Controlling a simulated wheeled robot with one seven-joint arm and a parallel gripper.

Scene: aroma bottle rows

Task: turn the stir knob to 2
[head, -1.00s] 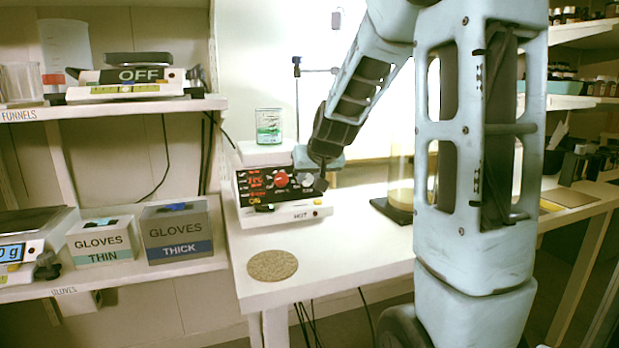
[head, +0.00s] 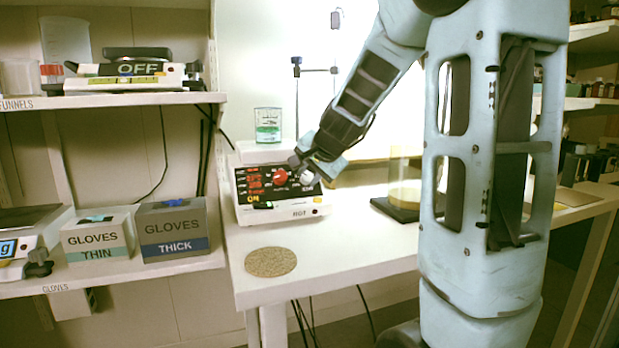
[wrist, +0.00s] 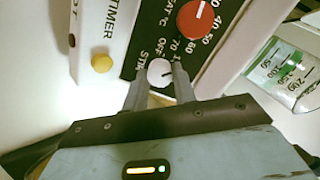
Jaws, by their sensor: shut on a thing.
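The hot plate stirrer (head: 283,212) stands on the white bench with a black control panel and lit red display. It has a red heat knob (head: 280,176) and a pale stir knob (head: 306,177) to its right. In the wrist view the red knob (wrist: 195,19) is at the top and the white stir knob (wrist: 159,71) is between my fingertips. My gripper (head: 300,168) reaches the panel from the upper right, and in the wrist view my gripper (wrist: 160,84) is shut on the stir knob. Some scale marks around the stir knob are hidden by the fingers.
A beaker of green liquid (head: 268,126) stands on the stirrer's top, close to my gripper. A cork mat (head: 270,262) lies on the bench in front. A glass cylinder (head: 405,175) on a dark base is to the right. Glove boxes (head: 172,229) sit on the left shelf.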

